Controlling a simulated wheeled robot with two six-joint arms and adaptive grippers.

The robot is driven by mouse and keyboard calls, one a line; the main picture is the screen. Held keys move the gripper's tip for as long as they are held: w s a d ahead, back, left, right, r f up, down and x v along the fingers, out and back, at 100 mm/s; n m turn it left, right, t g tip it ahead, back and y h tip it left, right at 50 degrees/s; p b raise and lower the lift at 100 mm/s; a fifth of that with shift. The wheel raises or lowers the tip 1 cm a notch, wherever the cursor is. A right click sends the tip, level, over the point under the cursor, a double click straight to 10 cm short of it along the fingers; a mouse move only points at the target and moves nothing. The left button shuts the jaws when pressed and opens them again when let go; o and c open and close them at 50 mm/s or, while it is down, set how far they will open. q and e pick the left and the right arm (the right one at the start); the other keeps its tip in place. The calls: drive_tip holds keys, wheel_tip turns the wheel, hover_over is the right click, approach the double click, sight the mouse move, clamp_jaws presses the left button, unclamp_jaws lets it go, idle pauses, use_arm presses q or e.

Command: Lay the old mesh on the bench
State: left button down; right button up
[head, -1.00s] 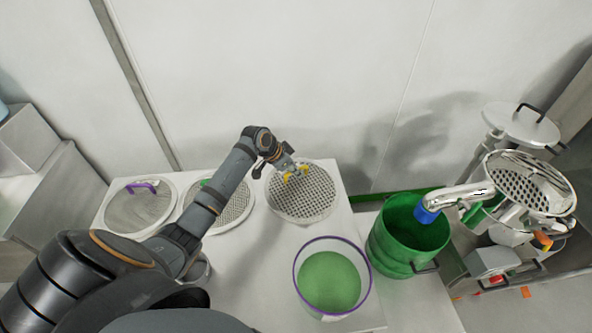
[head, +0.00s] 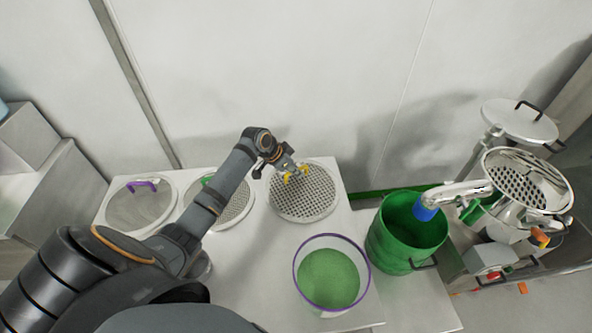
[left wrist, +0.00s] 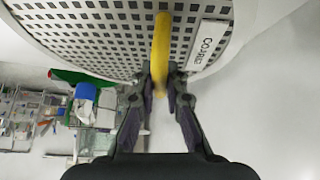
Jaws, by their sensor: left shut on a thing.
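The coarse mesh disc (head: 303,205), grey with square holes and a pale rim, is at the back right of the white bench (head: 244,262). My left gripper (head: 289,175) is at its upper edge, shut on the disc's yellow handle. In the left wrist view the two fingers close on the yellow handle (left wrist: 161,50), beside a white label reading "COARSE" (left wrist: 209,46). I cannot tell whether the disc touches the bench. My right gripper does not show.
Two other mesh discs lie to the left, one with a purple handle (head: 142,184), one with a green handle (head: 208,181). A purple-rimmed tub of green material (head: 329,279) stands in front. A green bucket (head: 395,254) and a steel machine (head: 530,186) are at right.

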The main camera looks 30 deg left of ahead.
use_arm(q)
drive_tip(key=shift+f+b, duration=0.3)
drive_tip(key=shift+f, duration=0.3)
drive_tip(key=c, duration=1.3)
unclamp_jaws()
drive_tip(key=shift+v, duration=6)
drive_tip(key=shift+d, duration=0.1)
